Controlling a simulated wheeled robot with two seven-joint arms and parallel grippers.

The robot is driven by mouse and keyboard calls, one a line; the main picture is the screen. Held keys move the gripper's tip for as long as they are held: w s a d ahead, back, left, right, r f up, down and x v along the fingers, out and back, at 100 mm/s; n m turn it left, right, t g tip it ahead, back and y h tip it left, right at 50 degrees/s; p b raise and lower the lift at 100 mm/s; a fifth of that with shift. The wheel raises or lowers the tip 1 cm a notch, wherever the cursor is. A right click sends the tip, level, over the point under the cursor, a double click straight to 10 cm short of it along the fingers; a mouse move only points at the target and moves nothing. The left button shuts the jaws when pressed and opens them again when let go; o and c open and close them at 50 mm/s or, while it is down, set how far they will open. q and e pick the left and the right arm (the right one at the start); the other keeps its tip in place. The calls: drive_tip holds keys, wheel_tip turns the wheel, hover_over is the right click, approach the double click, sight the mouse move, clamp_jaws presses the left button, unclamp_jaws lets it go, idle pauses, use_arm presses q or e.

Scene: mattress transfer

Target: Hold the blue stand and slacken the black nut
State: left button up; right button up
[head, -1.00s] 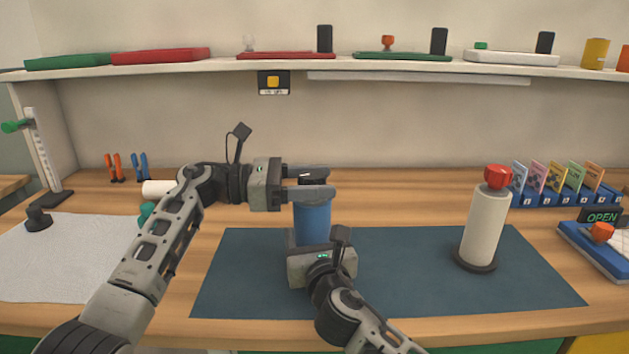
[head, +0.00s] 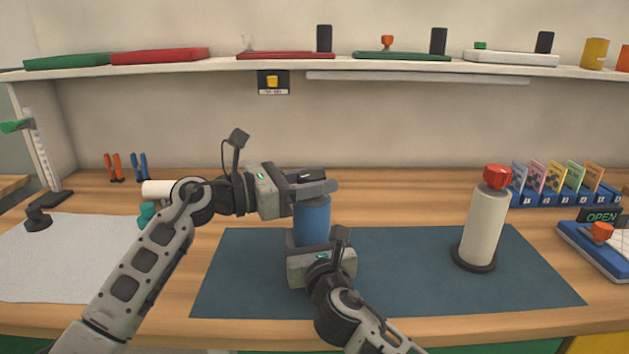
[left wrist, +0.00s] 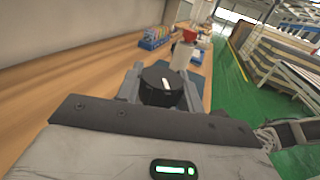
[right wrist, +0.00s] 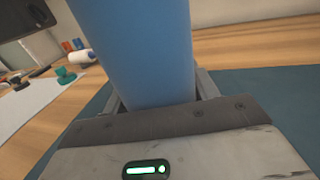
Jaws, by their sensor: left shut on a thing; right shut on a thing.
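The blue stand (head: 313,222) is upright at the left part of the dark mat. It fills the middle of the right wrist view (right wrist: 140,50). The black nut (left wrist: 161,86), with a white mark on top, sits at the stand's top. In the head view my left gripper's fingers mostly hide it. My left gripper (head: 316,184) is shut on the nut from the left and is turned at an angle. My right gripper (head: 312,240) is shut on the stand's lower body from the front. The stand's base is hidden behind my right gripper.
The dark mat (head: 420,285) is clear between the stand and a cream post (head: 483,228) with a red knob (head: 497,177) at right. A white cloth (head: 60,260) lies at left. A card rack (head: 560,197) stands at the back right. A shelf (head: 200,66) runs above.

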use_arm(q)
drive_tip(key=n+t+y, duration=0.2)
drive_tip(key=t, duration=0.1)
drive_tip(key=shift+a+f+n, duration=0.1)
drive_tip(key=shift+a+n, duration=0.05)
drive_tip(key=shift+n, duration=0.15)
drive_tip(key=shift+d+n+t+y, duration=0.2)
drive_tip(key=shift+n+t+y, duration=0.75)
drive_tip(key=shift+t, duration=0.2)
drive_tip(key=shift+d+n+t+y, duration=0.15)
drive_tip(key=shift+n+t+y, duration=0.75)
drive_tip(key=shift+t, duration=0.25)
drive_tip(key=shift+r+n+t+y, duration=0.2)
drive_tip(key=shift+n+t+y, duration=0.1)
drive_tip(key=shift+y, duration=0.15)
drive_tip(key=shift+a+f+n+y, duration=0.1)
drive_tip(key=shift+a+n+y, duration=0.15)
drive_tip(key=shift+y, duration=0.15)
drive_tip(key=o, duration=1)
drive_tip(key=v, duration=1.2)
drive_tip(key=shift+f, duration=0.2)
